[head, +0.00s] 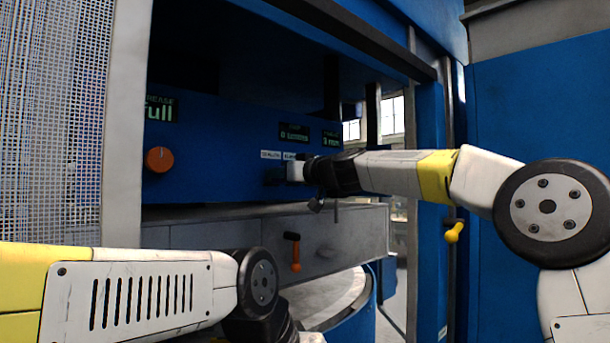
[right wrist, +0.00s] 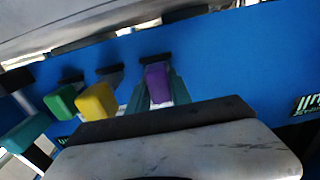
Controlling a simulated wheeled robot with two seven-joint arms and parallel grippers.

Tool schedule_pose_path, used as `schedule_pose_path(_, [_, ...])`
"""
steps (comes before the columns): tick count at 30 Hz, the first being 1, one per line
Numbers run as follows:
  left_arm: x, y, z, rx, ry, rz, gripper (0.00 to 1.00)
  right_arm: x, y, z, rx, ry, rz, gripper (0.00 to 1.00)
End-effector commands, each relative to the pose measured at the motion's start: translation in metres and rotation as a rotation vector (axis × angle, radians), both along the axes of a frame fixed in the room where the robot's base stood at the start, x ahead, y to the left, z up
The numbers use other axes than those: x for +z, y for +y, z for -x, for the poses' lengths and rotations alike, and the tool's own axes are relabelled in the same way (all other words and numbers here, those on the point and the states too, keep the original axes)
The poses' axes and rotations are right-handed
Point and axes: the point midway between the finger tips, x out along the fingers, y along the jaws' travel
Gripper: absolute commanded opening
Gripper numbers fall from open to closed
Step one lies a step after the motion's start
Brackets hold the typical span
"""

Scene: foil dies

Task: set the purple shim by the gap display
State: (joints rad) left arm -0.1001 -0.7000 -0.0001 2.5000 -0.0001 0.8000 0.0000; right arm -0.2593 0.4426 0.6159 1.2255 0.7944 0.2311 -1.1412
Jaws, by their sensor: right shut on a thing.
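The purple shim (right wrist: 157,82) shows as a small purple block on a dark mount against the blue panel in the right wrist view. My right gripper (right wrist: 158,92) is shut on it, with a finger on either side. In the head view my right gripper (head: 280,175) is at the blue panel, below two small lit displays, and the shim cannot be made out there. The left display (head: 294,132) seems to start with 0, and the right display (head: 332,140) seems to start with 3. Their small labels are too blurred to read. My left gripper's fingers are out of view.
In the right wrist view yellow (right wrist: 97,101), green (right wrist: 61,102) and teal (right wrist: 24,132) blocks stand left of the purple one. An orange knob (head: 159,159) and a display ending in "ull" (head: 160,112) are farther left. An orange-handled lever (head: 294,252) hangs below.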

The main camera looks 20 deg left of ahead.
Motion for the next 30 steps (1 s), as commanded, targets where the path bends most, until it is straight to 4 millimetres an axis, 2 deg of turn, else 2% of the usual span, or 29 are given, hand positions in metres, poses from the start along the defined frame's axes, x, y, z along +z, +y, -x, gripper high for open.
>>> schedule_pose_path(3, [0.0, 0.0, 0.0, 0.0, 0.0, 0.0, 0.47, 0.001, 0.006, -0.004, -0.003, -0.002, -0.001, 0.0])
schedule_pose_path(11, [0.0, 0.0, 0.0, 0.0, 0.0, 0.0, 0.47, 0.001, 0.006, -0.004, -0.005, -0.002, -0.002, 0.0])
schedule_pose_path(12, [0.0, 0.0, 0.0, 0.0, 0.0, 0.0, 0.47, 0.001, 0.006, -0.004, -0.005, -0.003, -0.003, 0.31])
schedule_pose_path(15, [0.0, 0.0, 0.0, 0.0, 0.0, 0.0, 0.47, 0.001, 0.006, -0.004, -0.004, -0.002, -0.002, 0.47])
schedule_pose_path(25, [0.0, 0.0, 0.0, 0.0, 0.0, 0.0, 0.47, 0.0, 0.005, -0.004, -0.004, -0.001, 0.0, 0.47])
schedule_pose_path(30, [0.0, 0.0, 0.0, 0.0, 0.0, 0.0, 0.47, 0.0, -0.006, 0.0, -0.006, 0.001, -0.002, 0.47])
